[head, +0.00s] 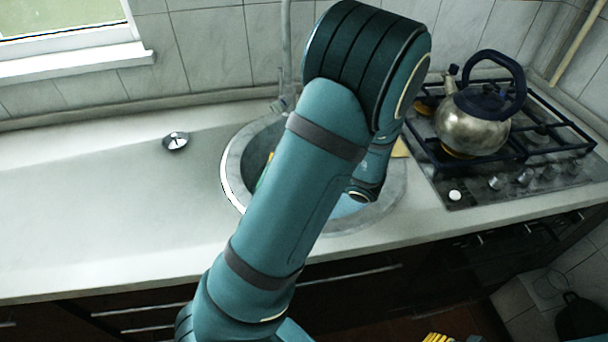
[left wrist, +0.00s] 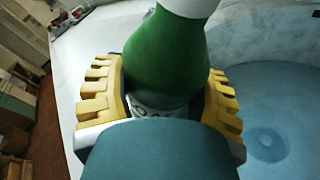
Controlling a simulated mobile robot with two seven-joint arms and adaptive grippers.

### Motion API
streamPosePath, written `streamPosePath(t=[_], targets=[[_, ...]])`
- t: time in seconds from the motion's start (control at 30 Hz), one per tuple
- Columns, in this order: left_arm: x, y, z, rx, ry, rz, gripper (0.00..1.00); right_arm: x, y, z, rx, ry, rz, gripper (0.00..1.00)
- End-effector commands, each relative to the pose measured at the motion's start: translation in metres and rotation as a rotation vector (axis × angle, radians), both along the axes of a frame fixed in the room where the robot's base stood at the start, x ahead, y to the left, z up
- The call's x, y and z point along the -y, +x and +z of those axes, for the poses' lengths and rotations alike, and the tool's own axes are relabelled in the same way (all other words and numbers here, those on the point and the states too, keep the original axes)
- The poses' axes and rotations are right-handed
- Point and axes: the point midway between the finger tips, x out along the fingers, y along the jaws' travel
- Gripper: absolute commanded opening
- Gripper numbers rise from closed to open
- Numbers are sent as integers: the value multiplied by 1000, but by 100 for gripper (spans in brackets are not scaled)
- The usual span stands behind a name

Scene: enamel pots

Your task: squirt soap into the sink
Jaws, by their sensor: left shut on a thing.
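The round sink (head: 232,170) is set in the counter, its middle hidden behind my left arm. In the left wrist view its pale blue basin (left wrist: 290,110) and drain (left wrist: 265,143) show at the right. My left gripper (left wrist: 163,92) is shut on a green soap bottle (left wrist: 160,58) with a white top and a partly hidden label. The bottle appears beside or over the sink's edge; its height is unclear. In the head view only a sliver of green and yellow shows past the arm. My right gripper (head: 438,338) shows just its yellow fingers at the bottom edge.
A metal kettle (head: 473,118) stands on the gas stove (head: 540,150) right of the sink. A small dark round object (head: 176,141) lies on the counter (head: 110,220), which is otherwise clear at the left.

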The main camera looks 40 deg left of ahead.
Motion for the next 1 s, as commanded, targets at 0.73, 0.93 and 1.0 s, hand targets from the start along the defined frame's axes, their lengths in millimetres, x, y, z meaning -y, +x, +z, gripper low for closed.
streamPosePath(t=[0.73, 0.93, 1.0], targets=[[-3, -11, 7, -253, 63, 1, 18, 0, -3, 12, -6, 1, 1, 47], [-3, -12, 7, -264, 66, 1, 18, 0, -3, 13, -7, 1, 2, 47], [-3, -12, 7, -269, 68, 1, 18, 0, -3, 13, -7, 1, 2, 47]])
